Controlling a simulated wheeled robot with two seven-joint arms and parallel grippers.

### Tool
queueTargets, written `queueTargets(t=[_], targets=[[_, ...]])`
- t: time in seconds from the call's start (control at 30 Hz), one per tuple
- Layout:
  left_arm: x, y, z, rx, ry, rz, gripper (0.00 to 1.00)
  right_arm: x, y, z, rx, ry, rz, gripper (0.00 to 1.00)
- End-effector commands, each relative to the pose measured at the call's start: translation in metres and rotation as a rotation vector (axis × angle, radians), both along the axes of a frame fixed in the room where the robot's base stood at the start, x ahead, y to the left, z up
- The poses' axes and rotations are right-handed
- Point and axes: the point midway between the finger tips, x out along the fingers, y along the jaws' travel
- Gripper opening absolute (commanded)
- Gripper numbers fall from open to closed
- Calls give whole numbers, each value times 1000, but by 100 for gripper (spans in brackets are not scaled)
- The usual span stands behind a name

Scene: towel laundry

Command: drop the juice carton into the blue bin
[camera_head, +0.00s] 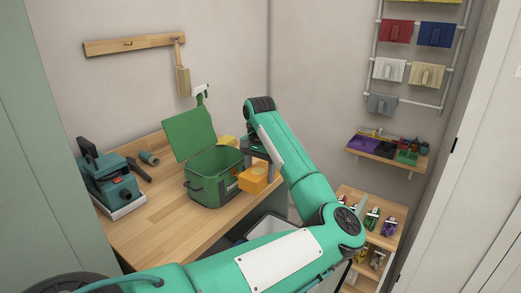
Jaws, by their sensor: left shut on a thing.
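An orange box-shaped carton (253,179), which looks like the juice carton, is at the jaws of my left gripper (268,171). The gripper is shut on it and holds it in front of the green box's right side, near the bench's right edge. Part of the carton is hidden behind the gripper. A bin with a pale rim (272,224) stands below, beyond the bench edge, mostly hidden by my left arm. I cannot tell whether it is the blue bin. My right gripper is not in view.
An open green box (213,183) with its lid raised stands on the wooden bench (150,238). A teal machine (106,181) stands at the bench's left. Shelves with small items (377,215) stand at right. The front of the bench is clear.

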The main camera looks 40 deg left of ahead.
Motion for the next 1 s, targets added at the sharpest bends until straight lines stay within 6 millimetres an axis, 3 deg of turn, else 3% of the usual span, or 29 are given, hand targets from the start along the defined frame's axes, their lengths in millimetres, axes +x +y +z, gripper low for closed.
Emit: queueTargets(t=[0.2,0.4,0.57,1.0], targets=[[-18,-12,-29,6,-2,-11,41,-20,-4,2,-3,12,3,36],[-26,-18,-42,9,-9,-22,41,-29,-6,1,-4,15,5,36],[-27,-19,-52,10,-10,-25,41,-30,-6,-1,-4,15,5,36],[-27,-18,-98,10,-10,-25,41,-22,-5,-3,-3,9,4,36]])
